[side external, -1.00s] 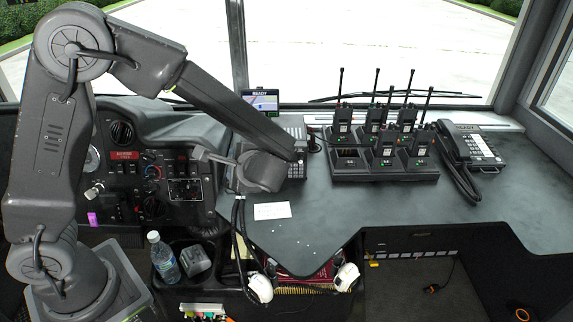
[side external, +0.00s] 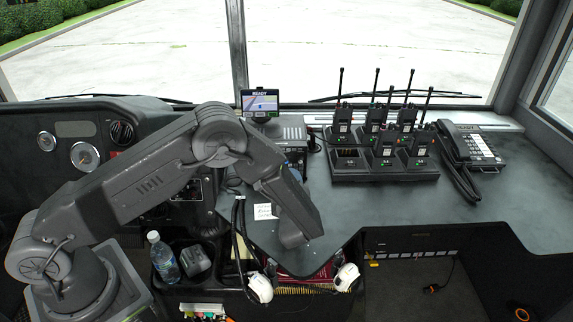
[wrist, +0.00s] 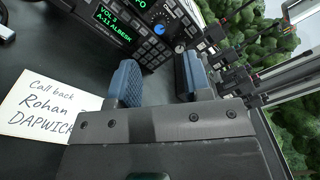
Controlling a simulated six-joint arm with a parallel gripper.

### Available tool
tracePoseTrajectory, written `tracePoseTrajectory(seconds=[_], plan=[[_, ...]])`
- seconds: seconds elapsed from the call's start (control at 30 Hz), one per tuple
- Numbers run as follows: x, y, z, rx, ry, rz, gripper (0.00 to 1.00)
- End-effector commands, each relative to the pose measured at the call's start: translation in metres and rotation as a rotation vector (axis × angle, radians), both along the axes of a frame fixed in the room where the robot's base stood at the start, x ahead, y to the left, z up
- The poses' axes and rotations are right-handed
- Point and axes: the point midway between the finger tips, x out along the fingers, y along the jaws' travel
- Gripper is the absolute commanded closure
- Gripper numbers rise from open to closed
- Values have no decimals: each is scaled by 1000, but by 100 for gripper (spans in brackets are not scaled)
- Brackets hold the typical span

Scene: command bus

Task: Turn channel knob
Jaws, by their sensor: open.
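In the wrist view, a black radio unit (wrist: 150,40) with buttons and a lit green display (wrist: 120,17) lies beyond my gripper. The display reads "VOL 3" with a channel line below it. In the side view the radio (side external: 293,130) is partly behind my arm, and the gripper's jaws are hidden.
A white note (wrist: 38,108) lies on the dark desk close to the left pad. Several handheld radios stand in a charger (side external: 385,177), with a desk phone (side external: 473,148) to its right. A small screen (side external: 260,103) stands behind the radio. The right side of the desk is clear.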

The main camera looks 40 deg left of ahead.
Motion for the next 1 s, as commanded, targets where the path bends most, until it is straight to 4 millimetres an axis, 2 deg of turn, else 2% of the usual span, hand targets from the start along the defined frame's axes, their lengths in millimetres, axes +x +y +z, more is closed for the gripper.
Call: tracePoseTrajectory(seconds=[0.2, 0.4, 0.8, 1.0], plan=[[30, 34, 0, -1, 0, 4, 55], [46, 52, 0, -1, 1, 1, 55], [52, 58, 0, -1, 1, 1, 55], [52, 57, 0, -1, 1, 1, 72]])
